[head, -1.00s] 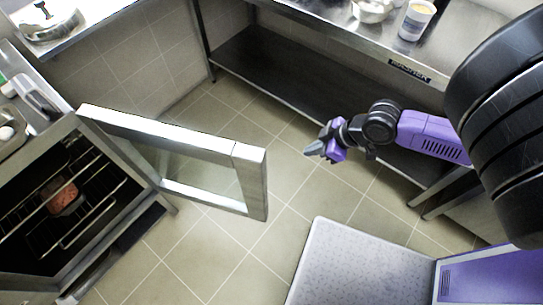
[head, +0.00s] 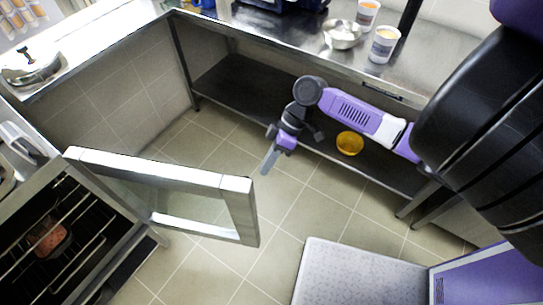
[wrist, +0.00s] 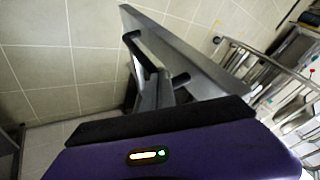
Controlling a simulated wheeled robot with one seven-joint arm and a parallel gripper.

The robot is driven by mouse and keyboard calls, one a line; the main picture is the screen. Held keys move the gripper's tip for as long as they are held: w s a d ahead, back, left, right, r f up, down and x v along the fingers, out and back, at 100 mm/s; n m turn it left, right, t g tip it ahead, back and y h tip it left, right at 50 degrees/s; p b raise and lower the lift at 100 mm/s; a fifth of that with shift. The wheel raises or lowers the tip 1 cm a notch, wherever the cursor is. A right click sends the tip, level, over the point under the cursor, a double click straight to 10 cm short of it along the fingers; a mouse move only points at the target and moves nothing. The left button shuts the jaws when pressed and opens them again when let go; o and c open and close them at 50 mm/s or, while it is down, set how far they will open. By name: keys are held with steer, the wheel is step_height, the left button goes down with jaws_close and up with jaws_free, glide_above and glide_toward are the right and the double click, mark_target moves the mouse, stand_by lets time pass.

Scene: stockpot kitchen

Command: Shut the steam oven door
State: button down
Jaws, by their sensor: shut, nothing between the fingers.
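The steam oven (head: 60,200) stands at the left in the head view with its door (head: 150,165) swung wide open. The door has a pale metal frame around a glass pane. Inside the oven are wire racks and a reddish-brown piece of food (head: 52,240). My gripper (head: 268,168) is shut and empty, pointing down just right of the door's free upper corner, apart from it in the head view. In the wrist view the door (wrist: 200,60) crosses the picture at a slant, with a bar handle (wrist: 150,48) on its near face, close beyond my fingers (wrist: 155,92).
A steel counter (head: 270,35) with a dark lower shelf (head: 240,85) runs behind my arm. It holds a metal bowl (head: 342,35) and cups (head: 384,45). A yellow bowl (head: 349,143) is on the lower shelf. Tiled floor (head: 200,270) is clear in front of the door.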

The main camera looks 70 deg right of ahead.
steer(key=w+a+f+p, duration=0.1)
steer(key=a+f, duration=0.2)
steer(key=a, duration=0.3)
steer(key=shift+f, duration=0.2)
steer(key=shift+a, duration=0.1)
